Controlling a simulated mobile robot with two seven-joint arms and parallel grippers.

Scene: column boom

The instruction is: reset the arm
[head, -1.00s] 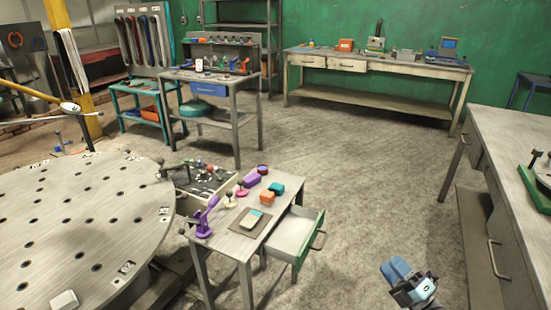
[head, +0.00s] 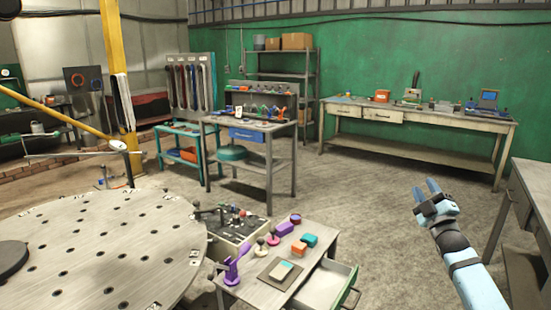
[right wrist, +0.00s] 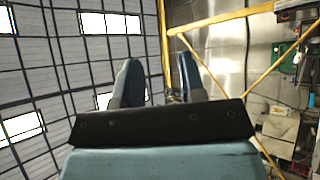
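My right gripper (head: 426,188) is raised at the right of the head view, fingertips up, on a light blue arm. It stands apart from every surface, over the floor area between the small table and the right bench. In the right wrist view its two blue fingers (right wrist: 160,80) are apart with nothing between them. That view looks up past the fingers at a wall with bright windows and yellow bars. My left gripper is in neither current view.
A round perforated table (head: 110,245) fills the lower left. A small table (head: 250,290) with several coloured items has an open drawer (head: 325,287). A grey bench (head: 535,205) stands at the right edge. A long workbench (head: 420,118) lines the green wall. The middle floor (head: 350,195) is clear.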

